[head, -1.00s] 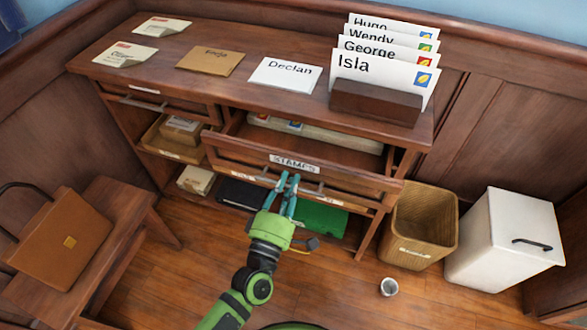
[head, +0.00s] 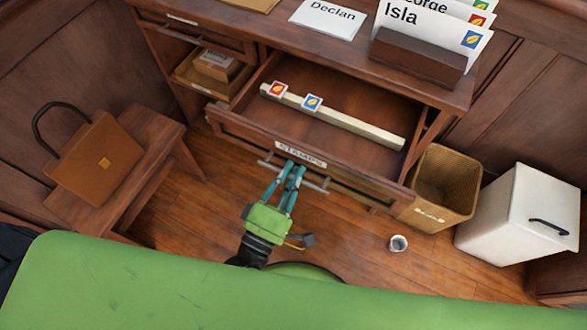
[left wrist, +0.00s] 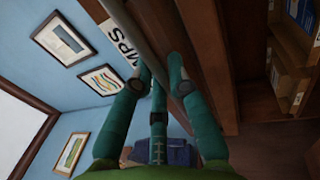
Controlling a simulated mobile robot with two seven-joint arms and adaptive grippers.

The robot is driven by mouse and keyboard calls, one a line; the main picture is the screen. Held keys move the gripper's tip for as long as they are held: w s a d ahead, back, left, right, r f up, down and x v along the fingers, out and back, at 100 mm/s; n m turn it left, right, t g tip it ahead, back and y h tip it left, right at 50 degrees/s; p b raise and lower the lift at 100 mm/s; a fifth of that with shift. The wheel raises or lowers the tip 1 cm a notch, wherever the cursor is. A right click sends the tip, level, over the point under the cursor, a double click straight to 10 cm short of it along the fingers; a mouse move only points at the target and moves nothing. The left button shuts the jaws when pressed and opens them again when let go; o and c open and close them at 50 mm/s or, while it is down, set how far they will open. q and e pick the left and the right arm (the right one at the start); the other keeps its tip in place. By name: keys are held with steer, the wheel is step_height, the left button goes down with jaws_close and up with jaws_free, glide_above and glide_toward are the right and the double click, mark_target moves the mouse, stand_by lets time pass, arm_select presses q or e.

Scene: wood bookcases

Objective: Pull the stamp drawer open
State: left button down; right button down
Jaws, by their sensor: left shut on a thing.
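The stamp drawer (head: 238,128) stands far out of the desk in the head view, its front labelled STAMPS (head: 300,154). Inside it a long pale rack (head: 350,123) holds a red stamp (head: 277,90) and a blue stamp (head: 312,102). My left gripper (head: 294,171) is shut on the grey bar handle (head: 319,185) below the label. In the left wrist view the left gripper's teal fingers (left wrist: 161,72) are at the handle (left wrist: 136,40), beside part of the label (left wrist: 119,32). My right gripper is not in view.
The desk top (head: 270,33) bears a Declan envelope (head: 327,18) and a card holder (head: 418,58). A wicker bin (head: 440,195), a white cabinet (head: 515,215) and a small cup (head: 398,243) stand at right. A bench with a brown bag (head: 95,160) is at left.

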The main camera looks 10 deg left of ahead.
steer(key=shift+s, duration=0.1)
arm_select(q)
steer(key=c, duration=1.5)
jaws_free()
steer(key=shift+o, duration=0.2)
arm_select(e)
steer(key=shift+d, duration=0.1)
arm_select(q)
steer(key=v, duration=1.2)
